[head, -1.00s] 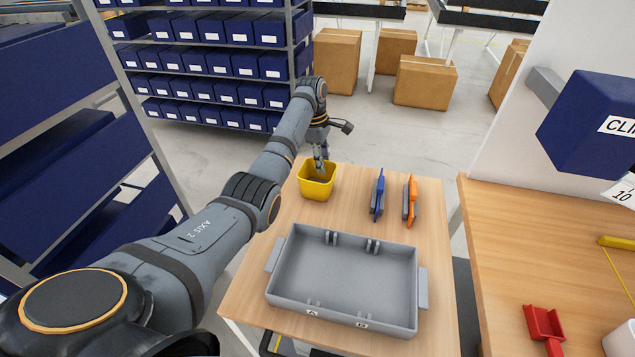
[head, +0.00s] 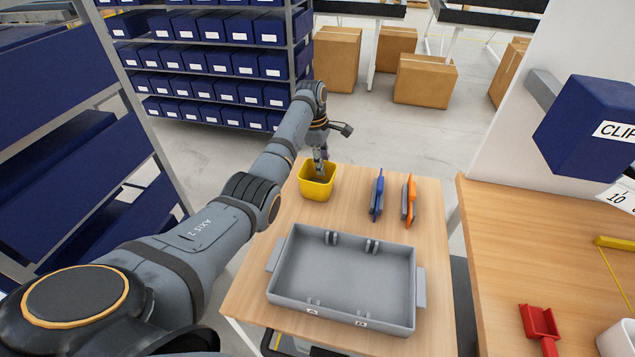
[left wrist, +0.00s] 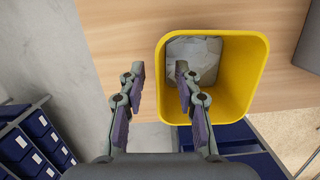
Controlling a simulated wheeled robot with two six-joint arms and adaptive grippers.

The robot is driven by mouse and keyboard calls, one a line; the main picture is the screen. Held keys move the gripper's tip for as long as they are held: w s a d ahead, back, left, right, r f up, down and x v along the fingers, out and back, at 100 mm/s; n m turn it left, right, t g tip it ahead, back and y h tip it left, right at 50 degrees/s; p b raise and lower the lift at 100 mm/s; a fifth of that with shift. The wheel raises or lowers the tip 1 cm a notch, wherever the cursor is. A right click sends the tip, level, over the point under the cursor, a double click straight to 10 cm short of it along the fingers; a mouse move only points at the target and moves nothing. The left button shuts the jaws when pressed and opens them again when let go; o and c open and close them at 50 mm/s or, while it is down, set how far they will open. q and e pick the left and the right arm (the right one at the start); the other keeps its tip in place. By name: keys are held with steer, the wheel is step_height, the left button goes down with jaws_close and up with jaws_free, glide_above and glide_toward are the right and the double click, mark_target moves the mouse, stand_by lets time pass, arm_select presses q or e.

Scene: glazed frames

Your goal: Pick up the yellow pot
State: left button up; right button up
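The yellow pot (head: 317,186) stands upright at the far left corner of the wooden table. In the left wrist view the pot (left wrist: 251,85) is open at the top, with pale grey material inside. My left gripper (head: 319,160) is at the pot's rim. In the left wrist view my left gripper (left wrist: 159,72) is open, with a wide gap between its fingers. I cannot tell whether either finger touches the wall. My right gripper is not in view.
A grey tray (head: 290,311) takes up the table's near half. A blue-handled tool (head: 377,195) and an orange-handled tool (head: 409,199) stand right of the pot. A second wooden table (head: 500,240) is at the right, with a red scoop-like item (head: 540,322). Shelves (head: 45,190) stand at the left.

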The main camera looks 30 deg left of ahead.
arm_select(q)
jaws_close()
steer(key=shift+r, duration=0.1)
stand_by(0.3)
